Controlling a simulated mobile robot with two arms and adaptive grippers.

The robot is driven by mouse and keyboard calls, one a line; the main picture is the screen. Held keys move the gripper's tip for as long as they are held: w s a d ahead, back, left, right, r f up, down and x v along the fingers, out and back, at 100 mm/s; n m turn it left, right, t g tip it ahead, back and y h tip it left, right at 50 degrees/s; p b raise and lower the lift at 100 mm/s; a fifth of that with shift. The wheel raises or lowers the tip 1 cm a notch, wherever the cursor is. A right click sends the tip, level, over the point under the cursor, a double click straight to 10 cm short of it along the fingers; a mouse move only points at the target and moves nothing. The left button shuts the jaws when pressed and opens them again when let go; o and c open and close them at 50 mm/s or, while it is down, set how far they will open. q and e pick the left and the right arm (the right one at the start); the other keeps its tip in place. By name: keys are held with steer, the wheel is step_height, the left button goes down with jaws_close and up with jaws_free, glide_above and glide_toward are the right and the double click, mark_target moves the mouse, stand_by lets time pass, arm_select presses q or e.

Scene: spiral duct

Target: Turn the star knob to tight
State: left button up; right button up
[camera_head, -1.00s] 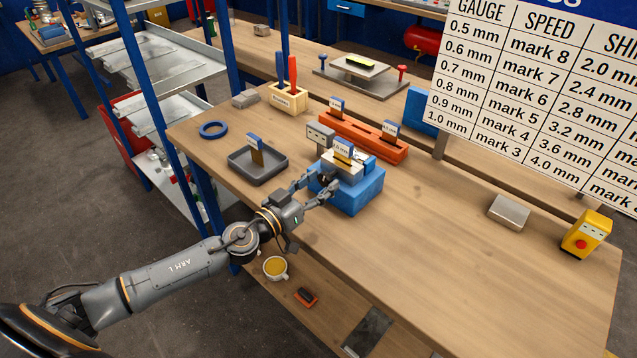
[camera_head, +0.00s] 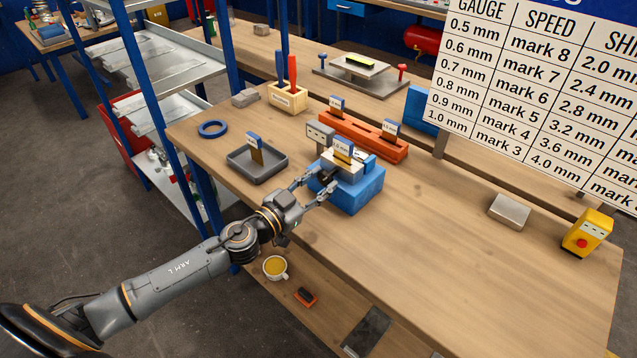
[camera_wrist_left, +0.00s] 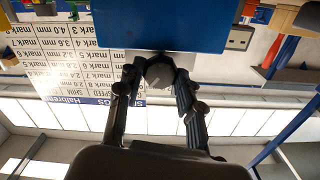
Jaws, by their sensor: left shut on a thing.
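The dark star knob (camera_head: 328,177) is on the near left side of a blue block (camera_head: 358,196) that carries a light metal fixture with a tagged piece in it. My left gripper (camera_head: 320,183) reaches in from the left and is shut on the knob. In the left wrist view the two fingers of the left gripper (camera_wrist_left: 161,74) close around the dark, rounded knob (camera_wrist_left: 159,71), under the edge of the blue block (camera_wrist_left: 160,25). The fingers hide part of the knob, and I cannot read any tightness mark. My right gripper is not in view.
A grey tray (camera_head: 284,166) with a tagged piece lies left of the block. An orange rack (camera_head: 365,138) with tagged pieces stands behind it. A blue ring (camera_head: 213,129) lies at the far left. A metal block (camera_head: 509,210) and a yellow button box (camera_head: 587,232) stand right; the table between is clear.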

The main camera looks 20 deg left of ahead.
arm_select(q)
steer(key=m, duration=1.3)
steer(key=shift+f+m, duration=0.1)
steer(key=shift+m, duration=0.3)
steer(key=m, duration=1.3)
steer(key=shift+f+p, duration=0.15)
steer(key=shift+p, duration=0.2)
steer(key=shift+m, duration=0.3)
steer(key=o, duration=1.2)
steer(key=shift+c, duration=0.2)
